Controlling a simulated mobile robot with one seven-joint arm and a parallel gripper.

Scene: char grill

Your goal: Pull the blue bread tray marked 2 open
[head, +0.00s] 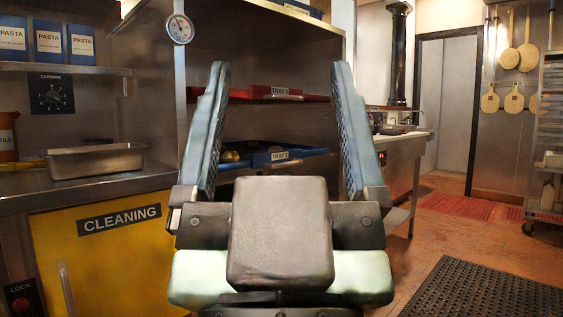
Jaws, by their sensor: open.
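The blue bread tray (262,158) sits on a lower shelf of the metal rack, straight ahead. Its front label reads "TRAY 2", and small round items, likely bread, show inside at its left. The fingers hide parts of the tray's left and right sides.
A red tray (310,98) with its own label sits on the shelf above. A metal counter (90,187) with a steel pan (96,161) and a yellow cleaning cabinet (105,250) stand at left. Open floor and a black mat (490,290) lie at right.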

